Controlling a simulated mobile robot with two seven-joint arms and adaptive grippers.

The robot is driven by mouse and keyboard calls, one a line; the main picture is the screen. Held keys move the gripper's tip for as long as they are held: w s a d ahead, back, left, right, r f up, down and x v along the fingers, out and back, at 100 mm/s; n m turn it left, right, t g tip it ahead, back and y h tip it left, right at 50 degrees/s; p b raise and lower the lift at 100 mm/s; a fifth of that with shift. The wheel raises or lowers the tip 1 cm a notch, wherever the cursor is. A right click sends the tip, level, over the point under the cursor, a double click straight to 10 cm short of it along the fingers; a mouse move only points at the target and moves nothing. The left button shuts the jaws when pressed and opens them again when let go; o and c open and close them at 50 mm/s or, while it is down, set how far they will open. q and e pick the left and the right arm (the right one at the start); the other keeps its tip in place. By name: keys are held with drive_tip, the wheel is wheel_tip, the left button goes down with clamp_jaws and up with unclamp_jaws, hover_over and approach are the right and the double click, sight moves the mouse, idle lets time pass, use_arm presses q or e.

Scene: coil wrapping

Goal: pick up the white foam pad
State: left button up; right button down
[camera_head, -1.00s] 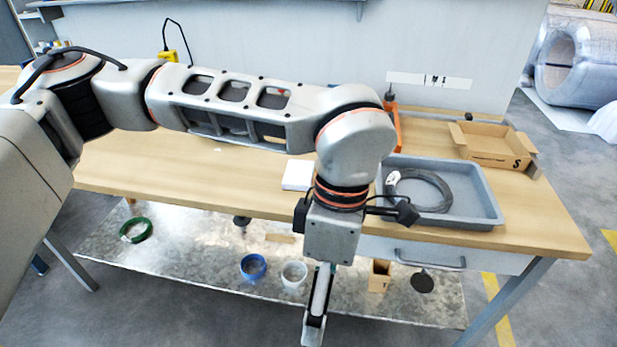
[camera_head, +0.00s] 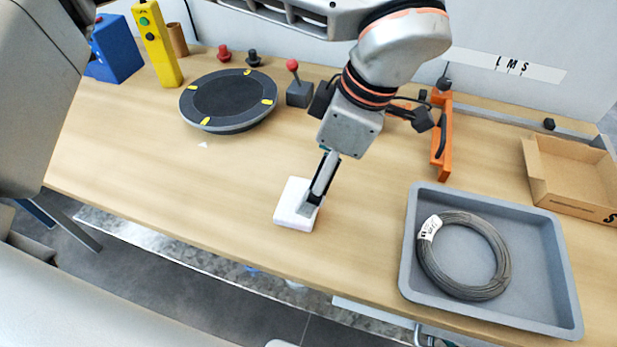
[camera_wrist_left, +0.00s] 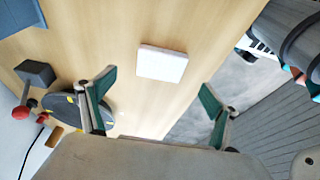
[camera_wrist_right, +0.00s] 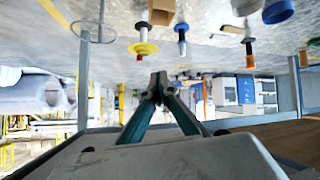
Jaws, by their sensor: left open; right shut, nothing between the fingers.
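The white foam pad (camera_head: 293,215) lies flat on the wooden table near its front edge, left of the grey tray. My left gripper (camera_head: 313,200) is above the pad and points down, hiding part of its right side. In the left wrist view the pad (camera_wrist_left: 162,63) shows beyond and between the spread fingers of my left gripper (camera_wrist_left: 158,88), with nothing held. My right gripper (camera_wrist_right: 158,92) is shut and empty in the right wrist view, with the pad out of that view.
A grey tray (camera_head: 408,268) holding a wire coil (camera_head: 465,293) stands to the right. An open cardboard box (camera_head: 572,207) is beyond it. A dark turntable (camera_head: 228,100), a red-knobbed lever (camera_head: 298,92) and an orange stand (camera_head: 441,140) stand behind. The table left of the pad is clear.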

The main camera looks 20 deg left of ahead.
sight(302, 196)
use_arm(q)
drive_tip(key=x, duration=0.7)
drive_tip(key=shift+s+a+f+b, duration=0.15)
drive_tip(key=shift+a+f+b, duration=0.1)
drive_tip(key=shift+a+b, duration=0.15)
drive_tip(key=c, duration=0.9)
